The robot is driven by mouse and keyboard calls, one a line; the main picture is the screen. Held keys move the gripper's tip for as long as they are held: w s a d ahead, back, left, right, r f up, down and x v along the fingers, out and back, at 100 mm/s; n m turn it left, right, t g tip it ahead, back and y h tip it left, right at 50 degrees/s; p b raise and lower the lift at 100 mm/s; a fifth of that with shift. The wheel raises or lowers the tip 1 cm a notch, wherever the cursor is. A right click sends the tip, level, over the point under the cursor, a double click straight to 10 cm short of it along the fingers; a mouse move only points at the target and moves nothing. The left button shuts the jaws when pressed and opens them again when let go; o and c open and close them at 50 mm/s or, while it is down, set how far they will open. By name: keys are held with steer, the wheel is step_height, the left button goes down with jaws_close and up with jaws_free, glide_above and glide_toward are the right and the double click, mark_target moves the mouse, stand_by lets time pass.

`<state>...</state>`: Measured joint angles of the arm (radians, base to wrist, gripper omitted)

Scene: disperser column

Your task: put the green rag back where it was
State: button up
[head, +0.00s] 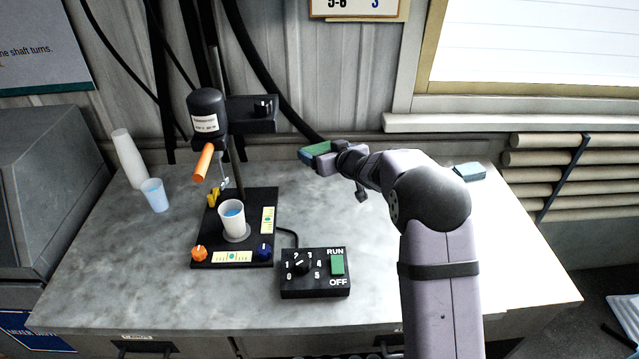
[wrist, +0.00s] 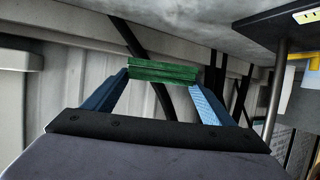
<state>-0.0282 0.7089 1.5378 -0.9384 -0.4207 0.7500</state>
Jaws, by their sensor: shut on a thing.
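The green rag (head: 314,149) is a small folded green block in the head view, held above the back of the bench. It also shows in the wrist view (wrist: 162,71), spanning the gap between the two blue fingers. My gripper (head: 320,156) is shut on the rag, right of the disperser column. In the wrist view my gripper (wrist: 163,76) has a finger against each end of the rag. How far the rag is above the bench is hard to tell.
The disperser stand (head: 204,258) has a cup (head: 232,220) on it and an orange handle (head: 203,162). Stacked cups (head: 129,158) and a blue cup (head: 155,196) stand at left. A control box (head: 315,287) is in front. A folded blue-green cloth (head: 469,172) lies back right.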

mark_target(322, 188)
steer(key=shift+f, duration=4.95)
steer(key=shift+f+b, duration=0.1)
steer(key=shift+b, duration=0.2)
steer(key=o, duration=1)
steer(key=b+v, duration=0.1)
steer(key=v, duration=1.1)
steer(key=shift+b, duration=0.3)
steer(key=shift+d, duration=0.15)
